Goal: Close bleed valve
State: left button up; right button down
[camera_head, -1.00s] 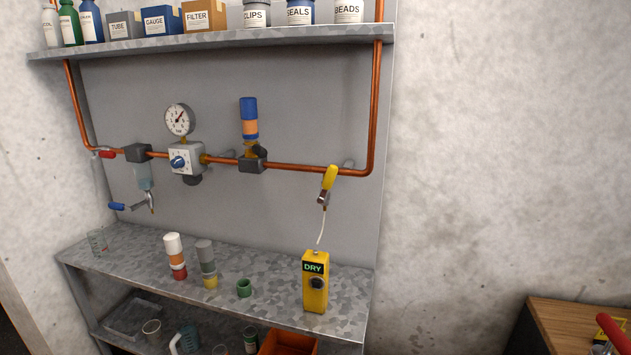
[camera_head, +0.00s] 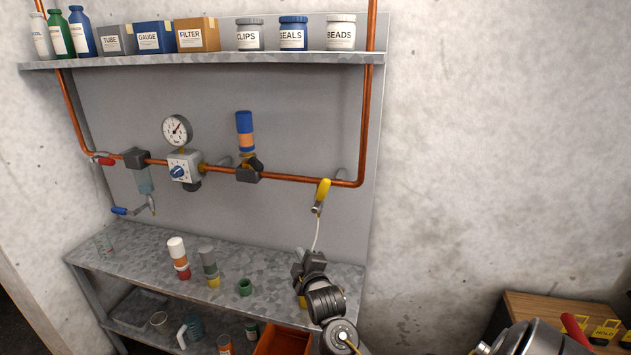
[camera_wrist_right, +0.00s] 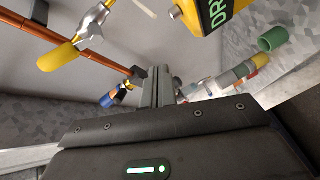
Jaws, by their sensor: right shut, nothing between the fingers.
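A valve with a yellow handle (camera_head: 322,190) hangs from the right end of the copper pipe; its handle stands nearly upright, and a thin pale hose runs down from it. The handle also shows at the upper left of the right wrist view (camera_wrist_right: 58,56). My right gripper (camera_head: 307,262) is shut and empty, below this valve and apart from it. It hides most of the yellow DRY meter (camera_head: 302,301), whose body shows at the top of the right wrist view (camera_wrist_right: 205,14). My left gripper is not in view.
The copper pipe (camera_head: 290,177) also carries a red-handled valve (camera_head: 102,160), a gauge (camera_head: 177,131) and a regulator (camera_head: 184,167). A blue-handled tap (camera_head: 120,211) is at the left. Cylinders and a green ring (camera_head: 244,287) stand on the metal bench (camera_head: 130,247).

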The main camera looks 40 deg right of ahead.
aim_at(320, 196)
jog(key=d+r+t+h+p, duration=0.1)
jog(key=d+r+t+h, duration=0.15)
jog(key=r, duration=1.15)
jog(key=d+p+x, duration=0.1)
jog(key=p+x, duration=0.3)
jog(key=x, duration=0.6)
jog(key=shift+g, duration=0.25)
jog(key=s, duration=0.1)
jog(key=s+d+f+p, duration=0.1)
jog(key=s+d, duration=0.1)
jog(key=shift+s+d+f+p, duration=0.15)
jog(key=shift+d+f+p, duration=0.1)
jog(key=shift+f+p, duration=0.05)
